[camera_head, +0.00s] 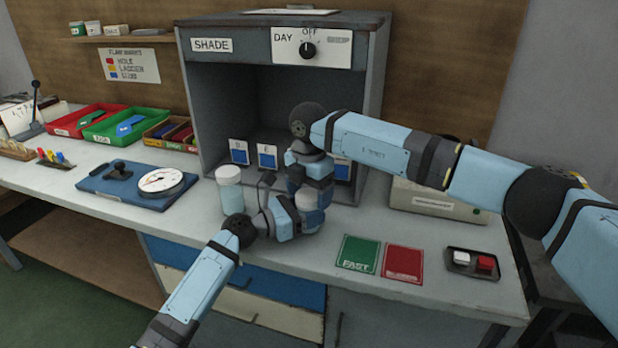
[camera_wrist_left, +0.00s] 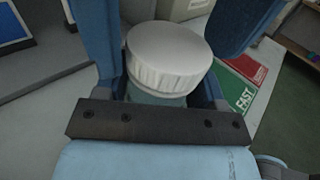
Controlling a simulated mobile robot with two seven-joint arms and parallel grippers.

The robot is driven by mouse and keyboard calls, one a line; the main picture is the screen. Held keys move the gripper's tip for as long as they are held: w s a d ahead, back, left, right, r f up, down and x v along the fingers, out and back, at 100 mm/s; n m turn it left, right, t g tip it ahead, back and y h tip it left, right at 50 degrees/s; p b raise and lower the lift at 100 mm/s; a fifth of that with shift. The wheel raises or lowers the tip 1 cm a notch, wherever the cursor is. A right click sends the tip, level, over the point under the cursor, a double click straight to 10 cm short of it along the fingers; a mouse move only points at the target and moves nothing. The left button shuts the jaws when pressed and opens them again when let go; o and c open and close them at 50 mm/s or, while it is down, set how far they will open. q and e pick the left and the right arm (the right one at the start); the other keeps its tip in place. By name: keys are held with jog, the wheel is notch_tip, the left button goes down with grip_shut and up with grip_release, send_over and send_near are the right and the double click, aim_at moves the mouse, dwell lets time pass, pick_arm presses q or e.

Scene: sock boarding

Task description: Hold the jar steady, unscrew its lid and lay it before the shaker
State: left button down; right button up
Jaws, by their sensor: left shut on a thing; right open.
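The jar has a ribbed white lid (camera_wrist_left: 166,55), which sits on it in the left wrist view. Its pale teal body (camera_wrist_left: 155,98) is between the blue fingers of my left gripper (camera_wrist_left: 170,60), shut on it. In the head view the jar (camera_head: 307,199) stands upright at the bench front, partly hidden by my left gripper (camera_head: 300,215). My right gripper (camera_head: 311,186) points down just above the lid, open; I cannot tell whether its fingers touch it. A white-capped pale blue container (camera_head: 231,189), possibly the shaker, stands to the left.
The grey shade cabinet (camera_head: 197,115) stands behind, with blue-marked cards inside. A blue board with a dial (camera_head: 159,182) lies left. Green (camera_head: 358,254) and red (camera_head: 402,263) cards and a button tray (camera_head: 473,264) lie right. Bench space before the white-capped container is narrow.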

jog(key=shift+f, duration=0.15)
jog(key=c, duration=0.9)
pick_arm(q)
jog(key=shift+w+a, duration=0.15)
pick_arm(e)
jog(key=shift+n, duration=1.7)
jog(key=o, duration=1)
pick_arm(q)
jog(key=shift+s+d, duration=0.2)
jog(key=shift+d, duration=0.05)
pick_arm(e)
jog(key=shift+a, duration=0.1)
